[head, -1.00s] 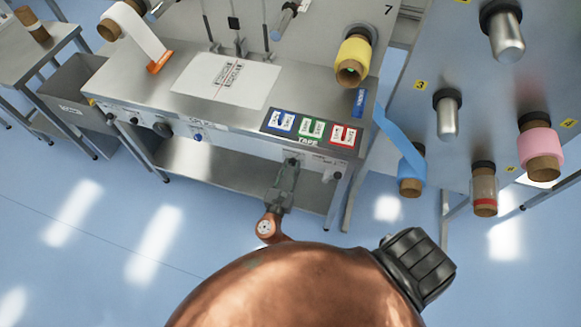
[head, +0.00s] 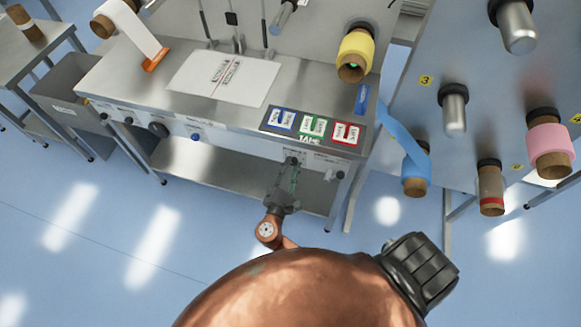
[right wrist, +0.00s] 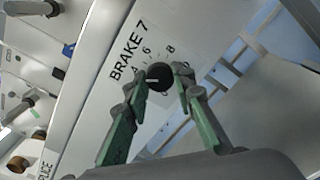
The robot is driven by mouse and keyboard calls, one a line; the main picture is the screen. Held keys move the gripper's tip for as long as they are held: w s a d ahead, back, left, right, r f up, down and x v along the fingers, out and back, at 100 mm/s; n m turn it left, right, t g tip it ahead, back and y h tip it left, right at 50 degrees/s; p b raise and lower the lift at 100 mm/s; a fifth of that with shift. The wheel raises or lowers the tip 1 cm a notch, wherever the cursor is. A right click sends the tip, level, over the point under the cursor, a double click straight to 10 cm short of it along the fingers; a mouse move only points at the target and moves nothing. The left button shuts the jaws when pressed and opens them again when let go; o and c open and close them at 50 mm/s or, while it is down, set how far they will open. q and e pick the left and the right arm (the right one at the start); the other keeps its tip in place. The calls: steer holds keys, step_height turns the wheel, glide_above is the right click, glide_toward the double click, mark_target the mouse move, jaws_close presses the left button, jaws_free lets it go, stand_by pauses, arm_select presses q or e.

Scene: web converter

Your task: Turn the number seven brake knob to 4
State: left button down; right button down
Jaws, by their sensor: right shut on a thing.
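The brake 7 knob (right wrist: 159,73) is a small black round knob on a white panel printed "BRAKE 7", with numbers around it, among them 6 and 8. A short white mark shows on the knob's left side; I cannot tell exactly which number it meets. My right gripper (right wrist: 160,86) has its green-and-grey fingers on either side of the knob and is shut on it. In the head view my right gripper (head: 292,168) reaches the front panel below the table's right end, and the knob is largely hidden there. My left gripper is not in view.
The steel table (head: 190,105) carries a white sheet (head: 215,85) and a tape panel (head: 313,127). Other knobs (head: 158,130) line its front edge. A panel with rolls (head: 550,145) and a blue web (head: 405,135) stand at the right. Blue floor lies clear in front.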

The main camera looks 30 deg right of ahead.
steer(key=shift+f+m, duration=0.1)
steer(key=shift+m, duration=0.6)
steer(key=c, duration=1.6)
jaws_free()
steer(key=v, duration=1.2)
